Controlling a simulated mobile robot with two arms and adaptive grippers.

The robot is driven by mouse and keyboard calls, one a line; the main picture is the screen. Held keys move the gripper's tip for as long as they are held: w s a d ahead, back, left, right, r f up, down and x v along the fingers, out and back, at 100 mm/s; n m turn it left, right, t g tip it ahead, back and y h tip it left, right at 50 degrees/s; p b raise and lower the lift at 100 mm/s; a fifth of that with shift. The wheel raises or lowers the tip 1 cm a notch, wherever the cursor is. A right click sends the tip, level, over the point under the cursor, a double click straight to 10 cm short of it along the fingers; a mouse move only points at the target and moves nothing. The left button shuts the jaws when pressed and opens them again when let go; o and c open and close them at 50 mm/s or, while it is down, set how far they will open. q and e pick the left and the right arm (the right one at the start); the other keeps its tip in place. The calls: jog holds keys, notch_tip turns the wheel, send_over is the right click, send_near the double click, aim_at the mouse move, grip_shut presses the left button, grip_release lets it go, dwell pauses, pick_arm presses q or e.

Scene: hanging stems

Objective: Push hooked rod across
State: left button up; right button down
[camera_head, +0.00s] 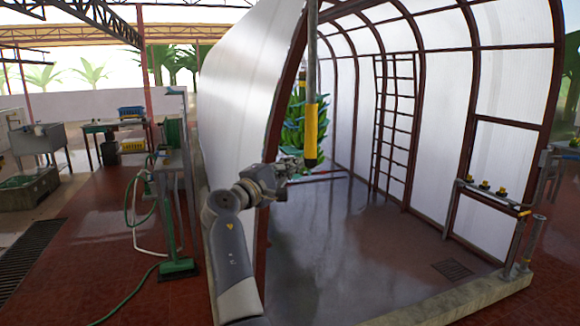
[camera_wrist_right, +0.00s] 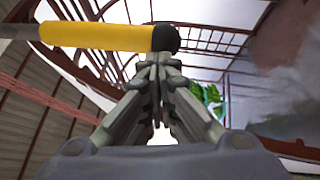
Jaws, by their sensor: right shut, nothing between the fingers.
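The rod hangs upright in the head view, a grey shaft with a yellow sleeve (camera_head: 311,130) and a black lower end. Its upper end runs out of the top of the picture, and no hook shows. My right gripper (camera_head: 296,166) is shut and empty, just left of the rod's black end. In the right wrist view the yellow sleeve (camera_wrist_right: 95,37) comes in from the left, and its black end lies just beyond the shut fingertips (camera_wrist_right: 158,62). I cannot tell whether they touch. My left gripper is not in view.
A green banana bunch (camera_head: 293,128) hangs behind the rod. A curved tunnel with white panels and dark red ribs (camera_head: 425,90) surrounds a wet, open floor (camera_head: 345,240). A low kerb (camera_head: 460,300) and pipe rail (camera_head: 490,195) stand at right.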

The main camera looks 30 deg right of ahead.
jog(key=s+d+p, duration=0.1)
jog(key=s+d, duration=0.2)
jog(key=d, duration=1)
jog(key=shift+s, duration=0.1)
jog(key=shift+d+f, duration=0.1)
